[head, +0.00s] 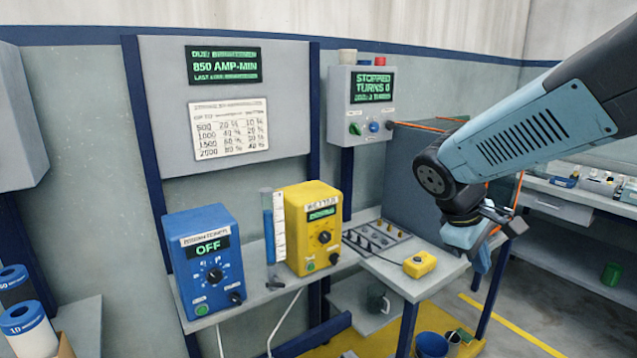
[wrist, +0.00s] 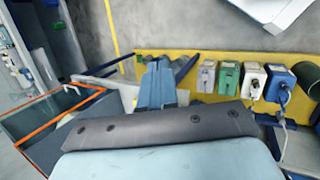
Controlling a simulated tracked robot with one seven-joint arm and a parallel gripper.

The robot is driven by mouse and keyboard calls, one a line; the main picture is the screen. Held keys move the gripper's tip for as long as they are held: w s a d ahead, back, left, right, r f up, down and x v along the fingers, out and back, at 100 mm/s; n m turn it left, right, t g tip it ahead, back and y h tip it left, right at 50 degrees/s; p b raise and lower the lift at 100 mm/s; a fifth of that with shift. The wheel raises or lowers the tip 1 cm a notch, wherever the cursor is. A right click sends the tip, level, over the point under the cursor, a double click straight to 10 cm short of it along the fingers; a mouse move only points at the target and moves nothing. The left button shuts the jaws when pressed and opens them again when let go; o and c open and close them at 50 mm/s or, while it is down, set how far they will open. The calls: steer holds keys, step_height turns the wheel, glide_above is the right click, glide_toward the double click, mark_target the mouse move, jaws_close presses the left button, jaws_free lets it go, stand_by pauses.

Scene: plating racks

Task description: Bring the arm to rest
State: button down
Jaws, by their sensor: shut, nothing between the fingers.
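My arm reaches in from the upper right of the head view. It bends at a dark joint, and my gripper (head: 480,268) hangs below, pointing down beside the right end of the grey bench (head: 385,272). In the wrist view my gripper (wrist: 162,68) shows its blue fingers close together with nothing between them. It is shut and empty. The wrist view looks down past the fingers toward the yellow strip and the floor.
A blue box reading OFF (head: 207,262), a yellow box (head: 314,228) and a small yellow pendant (head: 420,264) stand on the bench. A grey tank (wrist: 62,128) with an orange rim is close to my gripper. Several coloured containers, including a green one (wrist: 228,78), line the yellow strip.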

steer(key=s+a+r+m+t+y, duration=0.4)
steer(key=s+a+r+m+y, duration=0.1)
steer(key=s+r+m, duration=0.1)
steer(key=shift+s+a+r+m+t+y, duration=0.25)
steer(key=shift+r+m, duration=0.2)
steer(key=shift+m, duration=0.25)
stand_by(6.7)
